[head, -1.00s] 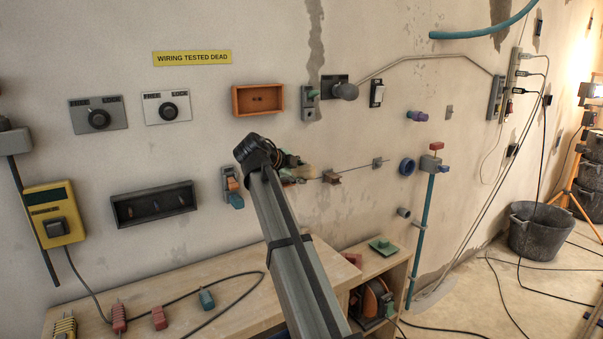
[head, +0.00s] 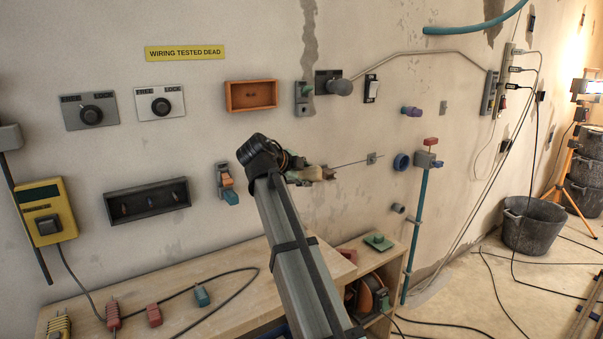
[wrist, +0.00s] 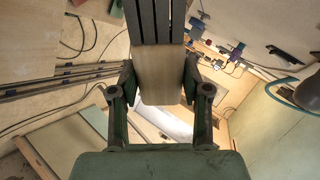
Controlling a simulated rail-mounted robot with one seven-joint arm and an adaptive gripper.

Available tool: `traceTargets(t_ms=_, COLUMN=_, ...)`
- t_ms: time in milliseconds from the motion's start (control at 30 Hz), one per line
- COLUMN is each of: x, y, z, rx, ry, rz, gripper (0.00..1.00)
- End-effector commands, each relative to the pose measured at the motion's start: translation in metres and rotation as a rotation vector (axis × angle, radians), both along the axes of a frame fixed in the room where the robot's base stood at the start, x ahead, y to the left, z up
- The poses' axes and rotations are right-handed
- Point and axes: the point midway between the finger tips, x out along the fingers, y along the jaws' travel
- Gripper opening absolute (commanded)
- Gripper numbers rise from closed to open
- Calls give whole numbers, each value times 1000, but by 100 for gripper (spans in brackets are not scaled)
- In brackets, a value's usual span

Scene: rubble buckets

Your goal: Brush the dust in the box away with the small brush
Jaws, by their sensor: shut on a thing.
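My gripper (wrist: 160,84) is shut on the small brush (wrist: 157,66) in the wrist view. The brush has a pale wooden body between the green fingers and dark grey strips, like bristles, pointing up the picture. In the head view my gripper (head: 302,176) is at the wall, and the brush cannot be made out clearly there. Two open boxes are on the wall. An orange box (head: 229,109) is up and left of my gripper. A longer dark box (head: 118,215) is to the left and holds several small pieces. I cannot make out dust in either.
Dial plates (head: 90,112), a lever switch (head: 228,183) and a yellow unit (head: 39,209) are on the wall. A wooden bench (head: 235,262) with a cable and small blocks is below. A blue-green pipe (head: 417,235) stands right; a black bucket (head: 532,228) is on the floor.

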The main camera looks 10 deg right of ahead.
Motion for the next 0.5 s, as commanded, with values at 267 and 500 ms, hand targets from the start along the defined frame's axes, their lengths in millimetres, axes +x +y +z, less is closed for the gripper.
traceTargets(t_ms=267, x=0, y=0, z=0, rx=0, ry=0, rz=0, gripper=11)
traceTargets(t_ms=500, x=-14, y=-5, z=0, rx=0, ry=-1, rz=0, gripper=11)
